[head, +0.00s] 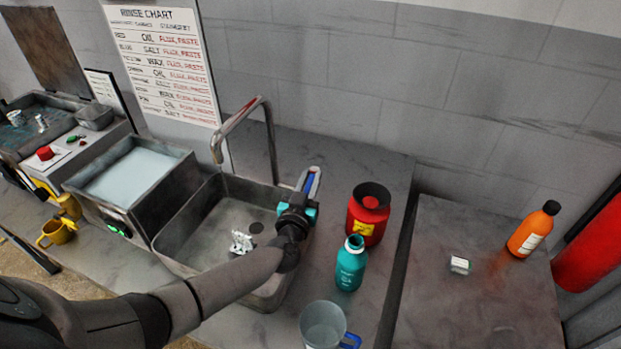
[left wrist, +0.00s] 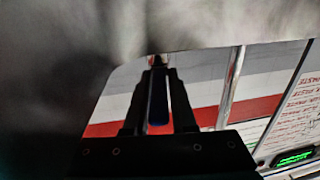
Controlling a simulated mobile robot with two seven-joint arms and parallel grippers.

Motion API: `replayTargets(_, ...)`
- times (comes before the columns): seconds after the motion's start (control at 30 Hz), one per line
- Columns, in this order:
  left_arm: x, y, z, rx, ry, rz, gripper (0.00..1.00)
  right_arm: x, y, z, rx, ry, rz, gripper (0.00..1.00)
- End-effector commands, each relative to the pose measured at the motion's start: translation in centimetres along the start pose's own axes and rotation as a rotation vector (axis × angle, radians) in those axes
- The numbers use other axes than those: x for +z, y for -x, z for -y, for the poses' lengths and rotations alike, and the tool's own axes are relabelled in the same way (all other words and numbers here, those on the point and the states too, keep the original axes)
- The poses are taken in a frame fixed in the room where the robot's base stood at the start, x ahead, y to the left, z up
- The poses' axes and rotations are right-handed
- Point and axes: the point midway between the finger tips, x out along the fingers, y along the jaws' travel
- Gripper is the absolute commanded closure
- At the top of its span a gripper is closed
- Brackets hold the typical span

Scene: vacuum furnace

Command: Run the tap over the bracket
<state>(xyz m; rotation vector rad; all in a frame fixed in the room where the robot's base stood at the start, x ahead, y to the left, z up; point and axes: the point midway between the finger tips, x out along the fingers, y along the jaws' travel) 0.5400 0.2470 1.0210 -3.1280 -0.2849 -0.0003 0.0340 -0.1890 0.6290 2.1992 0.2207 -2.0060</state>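The silver bracket (head: 242,241) lies in the grey sink (head: 185,232), near the drain. The tap (head: 268,140) rises behind the sink, its spout bent over the basin; I see no water falling from it. My left gripper (head: 310,182) is above the sink's right rim. Its two fingers flank a narrow blue piece, probably the tap lever (head: 313,184), closely on both sides. The left wrist view shows the same blue lever (left wrist: 158,102) between the dark fingers, seemingly gripped. Part of the sink is hidden by my left arm. My right gripper is out of view.
Right of the sink stand a red canister (head: 368,222), a teal bottle (head: 350,268) and a clear jug (head: 322,326). An orange bottle (head: 533,232) and small white block (head: 460,265) are on the right-hand table. A filled bath (head: 135,178) is left of the sink.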

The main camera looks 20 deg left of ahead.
Motion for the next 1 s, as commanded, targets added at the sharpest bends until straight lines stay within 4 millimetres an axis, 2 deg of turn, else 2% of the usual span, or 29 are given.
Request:
replayTargets(0.03, 0.0, 0.0, 0.0, 0.0, 0.0, -0.001, 0.69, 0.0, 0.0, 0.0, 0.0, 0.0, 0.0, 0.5)
replayTargets(0.2, 0.0, 0.0, 0.0, 0.001, 0.0, 0.0, 0.5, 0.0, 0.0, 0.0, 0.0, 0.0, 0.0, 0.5)
replayTargets(0.57, -0.6, 0.0, -0.1, 0.002, 0.002, 0.001, 0.5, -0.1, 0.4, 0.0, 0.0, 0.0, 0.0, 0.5)
replayTargets(0.67, -1.7, 0.1, -0.1, 0.002, 0.003, 0.001, 0.5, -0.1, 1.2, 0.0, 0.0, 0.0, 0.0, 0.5)
replayTargets(1.0, -7.4, 0.1, -0.1, 0.002, 0.003, 0.002, 0.5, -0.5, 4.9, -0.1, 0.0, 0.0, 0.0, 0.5)
